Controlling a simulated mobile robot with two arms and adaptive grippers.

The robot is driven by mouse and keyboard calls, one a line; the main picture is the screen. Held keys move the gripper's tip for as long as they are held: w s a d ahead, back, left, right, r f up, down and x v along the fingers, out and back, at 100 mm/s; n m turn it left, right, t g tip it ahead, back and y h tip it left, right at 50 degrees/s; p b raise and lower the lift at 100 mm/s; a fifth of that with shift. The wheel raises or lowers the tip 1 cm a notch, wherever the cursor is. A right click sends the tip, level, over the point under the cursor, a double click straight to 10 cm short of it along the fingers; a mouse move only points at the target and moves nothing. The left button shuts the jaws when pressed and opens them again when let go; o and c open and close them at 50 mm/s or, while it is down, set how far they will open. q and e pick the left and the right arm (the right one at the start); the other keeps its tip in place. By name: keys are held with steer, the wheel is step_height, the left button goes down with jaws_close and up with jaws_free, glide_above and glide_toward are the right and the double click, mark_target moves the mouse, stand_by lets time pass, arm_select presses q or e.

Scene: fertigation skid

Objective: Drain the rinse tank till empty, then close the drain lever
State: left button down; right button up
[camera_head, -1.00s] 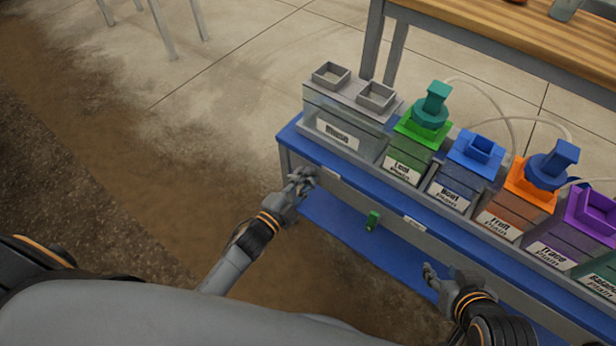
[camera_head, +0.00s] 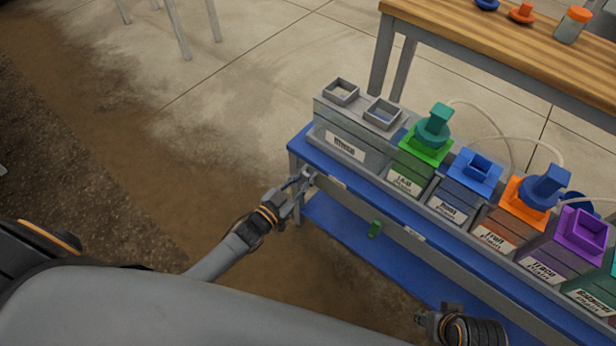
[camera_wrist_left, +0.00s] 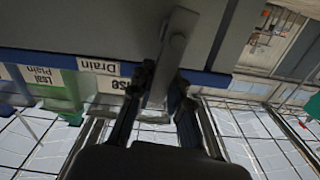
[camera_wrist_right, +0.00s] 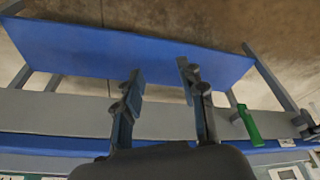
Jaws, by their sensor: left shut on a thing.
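The grey rinse tank (camera_head: 350,132) stands at the left end of the blue-topped skid, with two square openings on top and a white label. I cannot make out its liquid level. My left gripper (camera_head: 301,184) is at the skid's left front corner, just below the top edge. In the left wrist view its fingers (camera_wrist_left: 163,88) are shut on the grey drain lever (camera_wrist_left: 174,52), beside the "Drain" label (camera_wrist_left: 99,66). The drain outlet is not clear to see. My right gripper (camera_wrist_right: 160,80) is open and empty, in front of the skid's lower blue shelf.
Green (camera_head: 405,168), blue (camera_head: 458,195), orange (camera_head: 502,222) and purple (camera_head: 563,250) tanks continue the row to the right. A small green handle (camera_head: 375,229) hangs under the top edge. A wooden bench (camera_head: 480,40) stands behind. The floor left of the skid is clear.

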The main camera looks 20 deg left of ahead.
arm_select(q)
steer(key=shift+w+a+n, duration=0.15)
steer(key=shift+a+n, duration=0.2)
steer(key=shift+n, duration=0.45)
arm_select(e)
steer(key=shift+w+f, duration=0.1)
steer(key=shift+f, duration=0.65)
arm_select(q)
steer(key=c, duration=1.2)
jaws_free()
arm_select(e)
steer(key=shift+a+f, duration=0.1)
arm_select(q)
steer(key=v, duration=1.2)
